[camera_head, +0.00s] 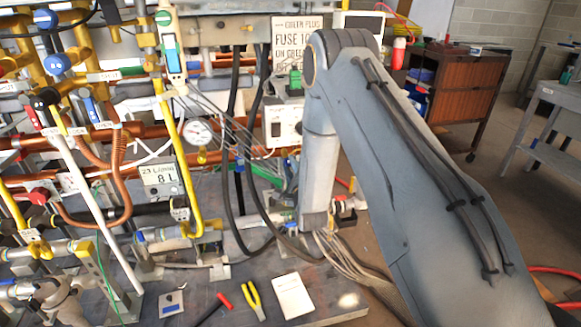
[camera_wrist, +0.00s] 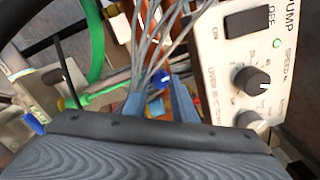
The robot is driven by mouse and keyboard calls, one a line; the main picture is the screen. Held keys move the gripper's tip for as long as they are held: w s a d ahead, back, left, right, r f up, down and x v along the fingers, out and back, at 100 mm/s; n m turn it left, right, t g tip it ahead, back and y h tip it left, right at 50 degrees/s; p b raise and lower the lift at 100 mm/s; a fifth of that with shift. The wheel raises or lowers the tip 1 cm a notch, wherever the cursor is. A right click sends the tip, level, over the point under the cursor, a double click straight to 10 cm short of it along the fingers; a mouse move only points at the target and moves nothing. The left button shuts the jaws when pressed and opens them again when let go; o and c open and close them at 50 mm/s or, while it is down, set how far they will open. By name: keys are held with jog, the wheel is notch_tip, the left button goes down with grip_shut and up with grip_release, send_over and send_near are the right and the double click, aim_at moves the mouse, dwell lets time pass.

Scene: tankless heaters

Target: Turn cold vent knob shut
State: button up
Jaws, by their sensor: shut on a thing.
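In the wrist view, a small blue knob (camera_wrist: 160,78) with a pale mark shows between the tips of my gripper (camera_wrist: 158,92), whose two blue-grey fingers point away from the camera. The gripper is shut on this knob, which appears to be the cold vent knob. Its lower part and stem are hidden by the fingers and the dark gripper body. A second blue part (camera_wrist: 35,124) shows at the lower left of the wrist view. In the head view my arm hides the gripper and the knob.
The pump box (camera_wrist: 265,80) with a switch and dials stands close on the right. Grey cables (camera_wrist: 165,25) hang just beyond the fingers, and a green hose (camera_wrist: 92,45) runs at left. Pliers (camera_head: 254,300) and a white card (camera_head: 292,296) lie on the bench.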

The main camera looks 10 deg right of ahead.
jog(key=shift+m, duration=0.6)
jog(key=o, duration=1)
jog(key=shift+o, duration=0.2)
jog(key=s, duration=0.7)
jog(key=shift+s+d, duration=0.2)
jog(key=shift+s, duration=0.2)
